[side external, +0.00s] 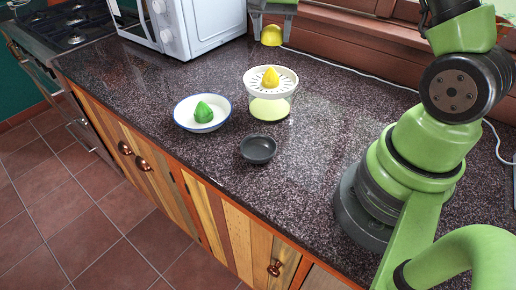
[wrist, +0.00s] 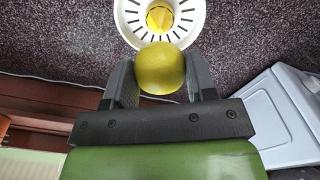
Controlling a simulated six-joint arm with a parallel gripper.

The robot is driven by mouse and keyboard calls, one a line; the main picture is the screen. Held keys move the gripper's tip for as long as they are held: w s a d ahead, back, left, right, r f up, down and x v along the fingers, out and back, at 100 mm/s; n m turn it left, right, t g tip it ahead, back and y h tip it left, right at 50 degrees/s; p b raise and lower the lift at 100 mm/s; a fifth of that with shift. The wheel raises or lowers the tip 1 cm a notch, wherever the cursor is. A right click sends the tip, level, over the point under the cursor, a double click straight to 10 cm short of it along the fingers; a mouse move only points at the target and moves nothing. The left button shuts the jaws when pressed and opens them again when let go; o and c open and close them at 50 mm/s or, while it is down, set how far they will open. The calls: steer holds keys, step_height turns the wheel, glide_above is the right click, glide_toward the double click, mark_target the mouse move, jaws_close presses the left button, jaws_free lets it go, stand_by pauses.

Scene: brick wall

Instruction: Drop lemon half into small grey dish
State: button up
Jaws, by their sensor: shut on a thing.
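My gripper (side external: 271,24) is at the top of the side view, high above the counter near the window side. It is shut on a yellow lemon half (side external: 271,36). The wrist view shows the lemon half (wrist: 161,69) between the two dark fingers. The small grey dish (side external: 258,149) sits empty on the counter, toward its front edge. My gripper is well apart from the dish, which is not in the wrist view.
A white juicer (side external: 283,83) with a yellow cone stands behind the dish. A white bowl (side external: 180,113) with a blue rim holds a green, lime-like thing (side external: 203,113). A white microwave (side external: 205,22) stands at the back left. The counter right of the dish is clear.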

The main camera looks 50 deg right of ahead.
steer(key=shift+s+a+f, duration=1.2)
steer(key=shift+a+f, duration=0.75)
steer(key=shift+a, duration=0.15)
steer(key=shift+s+a+f, duration=1.2)
steer(key=shift+a+f, duration=0.7)
steer(key=shift+a, duration=0.2)
steer(key=shift+s+a+f, duration=1.2)
steer(key=shift+a+f, duration=0.75)
steer(key=shift+a, duration=0.15)
steer(key=o, duration=1.1)
steer(key=shift+r, duration=0.15)
